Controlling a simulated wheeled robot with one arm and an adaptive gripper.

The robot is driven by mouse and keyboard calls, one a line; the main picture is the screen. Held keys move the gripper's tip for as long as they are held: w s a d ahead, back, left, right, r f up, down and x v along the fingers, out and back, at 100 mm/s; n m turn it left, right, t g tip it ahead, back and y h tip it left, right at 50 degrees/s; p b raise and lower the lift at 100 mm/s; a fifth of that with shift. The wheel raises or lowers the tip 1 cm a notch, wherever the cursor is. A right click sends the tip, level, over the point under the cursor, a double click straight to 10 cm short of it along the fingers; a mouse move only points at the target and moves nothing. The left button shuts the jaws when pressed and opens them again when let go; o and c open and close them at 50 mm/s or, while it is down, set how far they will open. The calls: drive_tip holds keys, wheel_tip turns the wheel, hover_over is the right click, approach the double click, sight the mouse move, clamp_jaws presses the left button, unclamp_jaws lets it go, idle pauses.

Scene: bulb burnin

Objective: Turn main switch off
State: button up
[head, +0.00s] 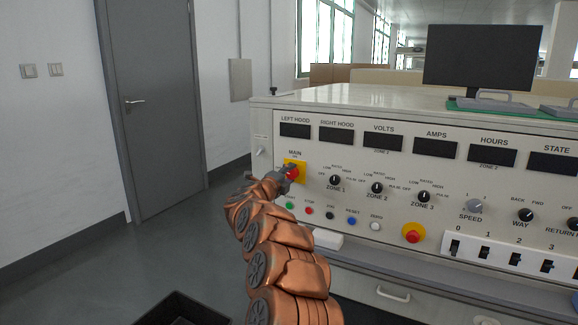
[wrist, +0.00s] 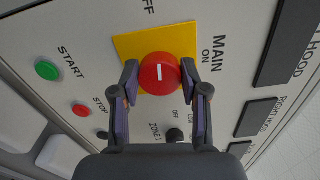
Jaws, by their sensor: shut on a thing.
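The main switch is a round red knob on a yellow plate, on the left of the control panel; in the wrist view the knob (wrist: 160,74) sits between my fingers. My gripper (wrist: 160,84) is shut on the knob, one finger on each side. In the head view, my gripper (head: 287,174) partly hides the knob (head: 293,173).
Below the switch are a green START button (wrist: 47,70) and a red STOP button (wrist: 81,110). The ZONE 1 knob (head: 335,180) is close on the right. A red emergency button (head: 414,233) stands lower right.

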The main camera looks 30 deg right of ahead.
drive_tip(key=shift+n+p, duration=0.8)
drive_tip(key=o, duration=1.1)
drive_tip(key=shift+o, duration=0.2)
drive_tip(key=shift+a, duration=0.1)
drive_tip(key=v, duration=1.2)
